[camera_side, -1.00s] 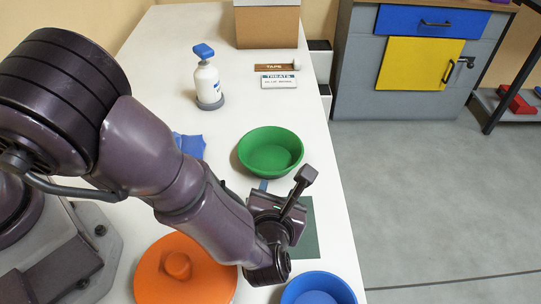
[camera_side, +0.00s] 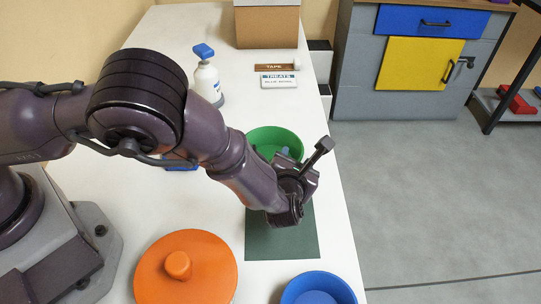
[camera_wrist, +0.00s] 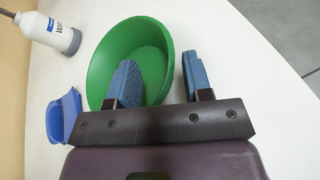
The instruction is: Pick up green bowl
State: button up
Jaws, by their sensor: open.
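The green bowl (camera_side: 266,137) stands upright on the white table, partly hidden behind my wrist in the side view. In the wrist view the green bowl (camera_wrist: 110,62) is just beyond my gripper. My gripper (camera_wrist: 160,75) is open, with two blue fingers set apart and nothing between them that I can see held. The left finger overlaps the bowl's inside in the picture, and the right finger is by its right rim. In the side view my gripper (camera_side: 284,153) is mostly hidden by the wrist. I cannot tell whether a finger touches the bowl.
A white bottle with a blue top (camera_side: 206,80) stands beyond the bowl. A blue item (camera_wrist: 64,117) lies left of it. An orange lid (camera_side: 205,268), a blue bowl (camera_side: 318,289) and a dark green mat (camera_side: 265,243) are nearer. A cardboard box (camera_side: 266,27) is at the back.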

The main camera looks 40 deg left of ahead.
jog(key=shift+x, duration=0.9)
jog(key=shift+c, duration=0.4)
grip_shut()
